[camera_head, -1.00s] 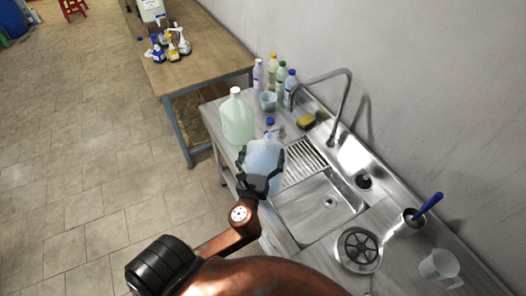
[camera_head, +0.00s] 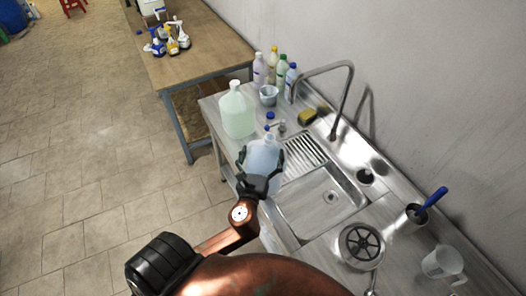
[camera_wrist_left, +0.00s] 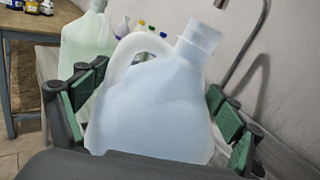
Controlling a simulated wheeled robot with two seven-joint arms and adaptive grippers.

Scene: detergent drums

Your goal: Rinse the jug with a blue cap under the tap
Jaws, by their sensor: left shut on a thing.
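A pale-blue translucent jug (camera_head: 263,158) is held upright by my left gripper (camera_head: 261,172), which is shut around its body. In the left wrist view the jug (camera_wrist_left: 155,105) fills the middle, with its handle on the left and a neck that shows no blue cap. A small blue cap (camera_head: 270,115) shows just beyond the neck in the head view, apparently apart from the jug. The jug is at the near-left edge of the sink (camera_head: 283,220). The arched tap (camera_head: 349,85) rises behind the drainer, apart from the jug. My right gripper is not in view.
A large pale-green jug (camera_head: 237,112) stands on the counter behind the held one. Several bottles, a small tub (camera_head: 268,95) and a sponge (camera_head: 307,117) line the back. A strainer (camera_head: 361,244) and a clear measuring jug (camera_head: 443,263) are at the right.

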